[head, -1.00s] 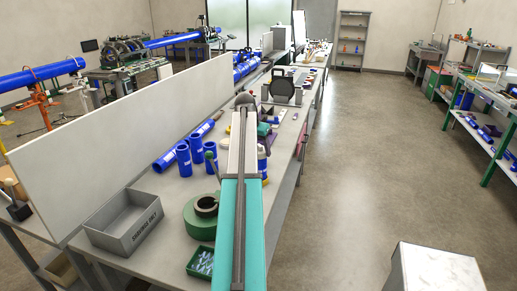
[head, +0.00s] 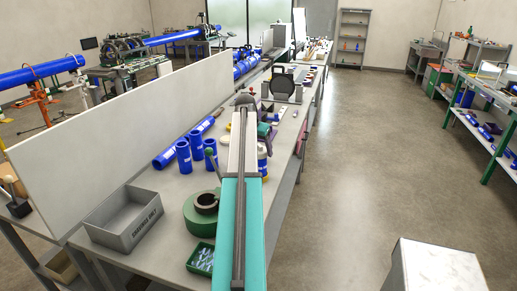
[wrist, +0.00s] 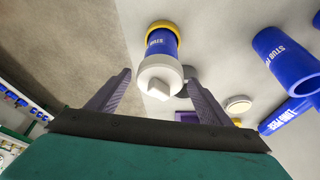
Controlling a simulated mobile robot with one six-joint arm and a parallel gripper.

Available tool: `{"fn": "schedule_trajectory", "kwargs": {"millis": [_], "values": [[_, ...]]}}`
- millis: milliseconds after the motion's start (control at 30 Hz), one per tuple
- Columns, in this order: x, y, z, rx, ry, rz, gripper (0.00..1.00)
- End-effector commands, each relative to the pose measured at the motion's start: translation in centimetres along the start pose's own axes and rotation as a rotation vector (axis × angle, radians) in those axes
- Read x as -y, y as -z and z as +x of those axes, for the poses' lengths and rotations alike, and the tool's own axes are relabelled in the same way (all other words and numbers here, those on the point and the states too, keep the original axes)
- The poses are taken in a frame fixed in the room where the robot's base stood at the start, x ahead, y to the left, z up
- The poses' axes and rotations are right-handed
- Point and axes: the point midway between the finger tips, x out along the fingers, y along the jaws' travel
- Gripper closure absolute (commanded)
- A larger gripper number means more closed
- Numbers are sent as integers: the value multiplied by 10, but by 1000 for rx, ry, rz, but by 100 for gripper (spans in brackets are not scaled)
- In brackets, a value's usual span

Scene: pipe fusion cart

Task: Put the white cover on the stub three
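In the wrist view a blue stub (wrist: 163,42) with a yellow ring at its far end stands between and beyond my fingers. A white cover (wrist: 158,72) with a small square knob is at its near end, and it looks seated there. The number on the label is not readable. My gripper (wrist: 157,78) is open, with its two grey fingers on either side of the white cover. I cannot tell whether they touch it. In the head view the stub (head: 262,168) shows partly, beside my arm, which hides my gripper.
Other blue stubs (head: 183,157) stand on the bench left of my arm. A green tape roll (head: 202,212), a green tray (head: 201,259) and a grey bin (head: 125,220) are nearer. A white panel (head: 120,125) runs along the left.

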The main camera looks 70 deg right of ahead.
Motion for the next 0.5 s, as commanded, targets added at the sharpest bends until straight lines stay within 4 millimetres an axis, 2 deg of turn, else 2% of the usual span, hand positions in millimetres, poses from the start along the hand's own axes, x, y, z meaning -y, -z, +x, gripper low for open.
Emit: {"fn": "schedule_trajectory", "kwargs": {"millis": [500], "values": [[0,0,-5,0,0,0,18]]}}
